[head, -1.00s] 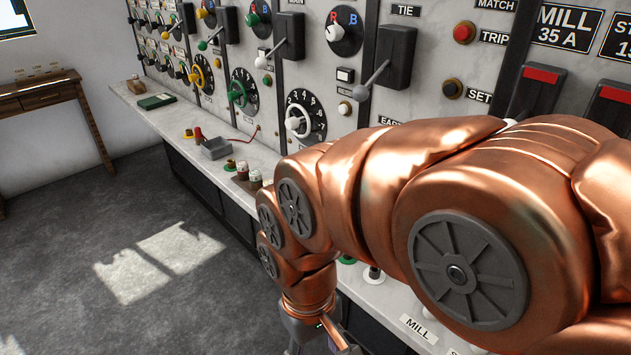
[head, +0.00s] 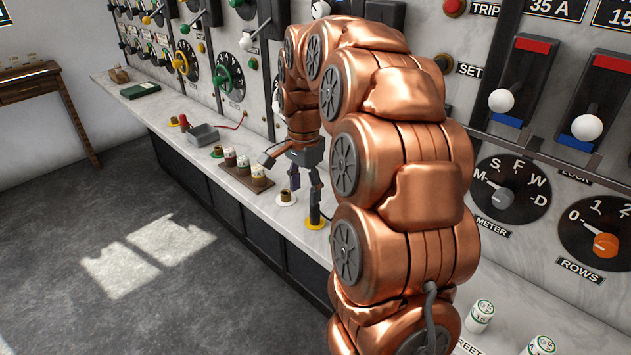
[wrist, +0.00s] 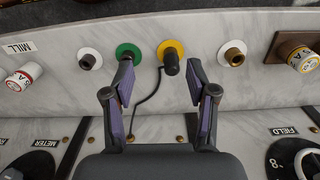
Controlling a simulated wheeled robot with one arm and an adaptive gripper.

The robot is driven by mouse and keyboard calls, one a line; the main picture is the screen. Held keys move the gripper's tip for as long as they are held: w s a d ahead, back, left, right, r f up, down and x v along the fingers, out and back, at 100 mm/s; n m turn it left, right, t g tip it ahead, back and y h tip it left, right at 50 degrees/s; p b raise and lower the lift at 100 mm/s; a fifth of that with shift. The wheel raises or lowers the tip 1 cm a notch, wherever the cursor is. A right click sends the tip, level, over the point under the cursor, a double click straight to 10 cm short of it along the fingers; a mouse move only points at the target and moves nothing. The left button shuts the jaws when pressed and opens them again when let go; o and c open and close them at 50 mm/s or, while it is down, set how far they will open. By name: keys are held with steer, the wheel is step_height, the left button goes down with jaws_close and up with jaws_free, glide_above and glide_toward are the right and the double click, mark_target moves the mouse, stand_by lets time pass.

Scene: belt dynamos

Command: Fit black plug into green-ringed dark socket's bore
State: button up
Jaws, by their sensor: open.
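The black plug (wrist: 172,60) stands in the yellow-ringed socket (wrist: 172,44), with a black cord trailing from it. It also shows upright in the head view (head: 315,208). In the head view my gripper (head: 304,183) hangs over the plug's area; contact cannot be told.
White-ringed sockets stand at left (wrist: 90,59) and right (wrist: 232,54). A wooden fuse block (head: 258,184) stands farther along the bench, with a grey tray (head: 202,134) beyond. Panel switches and dials line the wall behind. A loose fuse (wrist: 24,76) lies at left.

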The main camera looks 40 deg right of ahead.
mark_target(315, 213)
steer(key=d+m, duration=0.1)
steer(key=w+d, duration=0.1)
steer(key=d, duration=0.1)
steer(key=w+d+f+m, duration=0.1)
steer(key=shift+d+f+m, duration=0.1)
steer(key=shift+d+m, duration=0.2)
steer(key=shift+d, duration=0.05)
steer(key=shift+f+p, duration=0.9)
steer(key=shift+f, duration=2.9)
steer(key=shift+c, duration=0.3)
jaws_close()
steer(key=shift+r, duration=0.1)
steer(key=shift+r, duration=2.2)
